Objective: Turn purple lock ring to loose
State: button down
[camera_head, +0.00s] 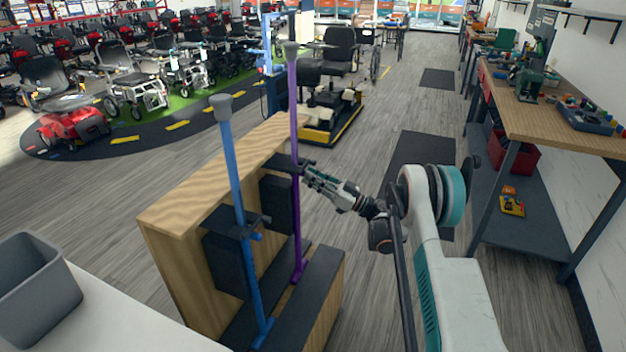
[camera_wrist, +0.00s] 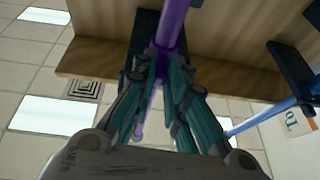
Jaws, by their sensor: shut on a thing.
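A purple pole (camera_head: 293,110) with a grey top stands upright by the wooden stand, passing through a black bracket (camera_head: 284,163). My gripper (camera_head: 309,174) reaches in from the right, just below that bracket, its tips at the pole. In the wrist view the purple pole (camera_wrist: 172,24) runs between my green and grey fingers (camera_wrist: 158,62), which close around its purple part at the bracket. The purple lock ring is largely hidden by the fingers, and its turn position cannot be told.
A blue pole (camera_head: 236,170) stands in front left of the purple one, in its own bracket. The wooden stand (camera_head: 190,200) is close behind both. A grey bin (camera_head: 35,285) sits at lower left.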

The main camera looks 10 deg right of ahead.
jog(key=shift+w+d+n+g, duration=0.1)
jog(key=shift+n+g, duration=0.2)
jog(key=shift+g, duration=0.3)
jog(key=c, duration=1.9)
grip_release()
jog(key=shift+t, duration=0.3)
